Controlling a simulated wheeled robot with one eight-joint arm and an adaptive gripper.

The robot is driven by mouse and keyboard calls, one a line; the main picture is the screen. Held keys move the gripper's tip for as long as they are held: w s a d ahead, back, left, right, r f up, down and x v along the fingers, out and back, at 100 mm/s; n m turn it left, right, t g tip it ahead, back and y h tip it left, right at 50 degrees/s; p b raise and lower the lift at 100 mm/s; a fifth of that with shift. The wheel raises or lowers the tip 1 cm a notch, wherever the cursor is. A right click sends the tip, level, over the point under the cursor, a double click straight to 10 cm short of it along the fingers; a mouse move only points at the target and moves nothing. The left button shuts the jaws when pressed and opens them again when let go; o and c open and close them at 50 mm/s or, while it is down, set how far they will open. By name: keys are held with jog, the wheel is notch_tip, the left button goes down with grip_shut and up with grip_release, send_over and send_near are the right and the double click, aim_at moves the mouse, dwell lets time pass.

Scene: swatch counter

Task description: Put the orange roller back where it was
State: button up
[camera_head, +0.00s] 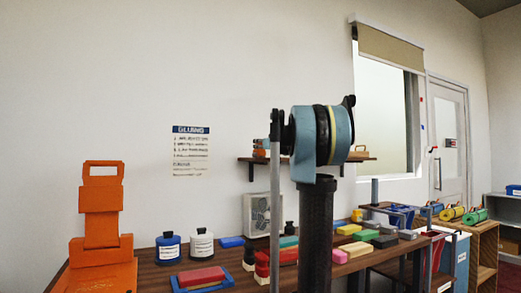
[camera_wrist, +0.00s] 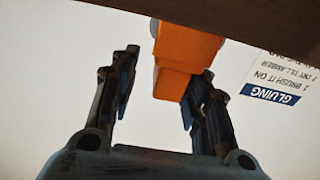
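In the wrist view my gripper (camera_wrist: 160,95) has its two dark fingers spread apart. An orange block-shaped thing (camera_wrist: 188,50) shows beyond them, partly behind the right finger; I see no grip on it, and cannot tell whether it is the orange roller. In the head view my gripper is not visible; my blue and black arm joint fills the middle. A large orange stepped stand (camera_head: 101,225) with a loop at its top stands at the left end of the counter (camera_head: 150,262). No orange roller is clearly recognisable there.
Blue (camera_head: 168,248) and white (camera_head: 201,245) bottles and a red block (camera_head: 201,276) are on the counter. Several coloured blocks lie right of my arm. A wall shelf (camera_head: 245,160) is behind it. A brown surface (camera_wrist: 250,20) crosses the wrist view's top; a gluing sign (camera_wrist: 272,93) shows upside down.

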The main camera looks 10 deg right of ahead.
jog(key=v, duration=1.1)
jog(key=shift+r, duration=0.1)
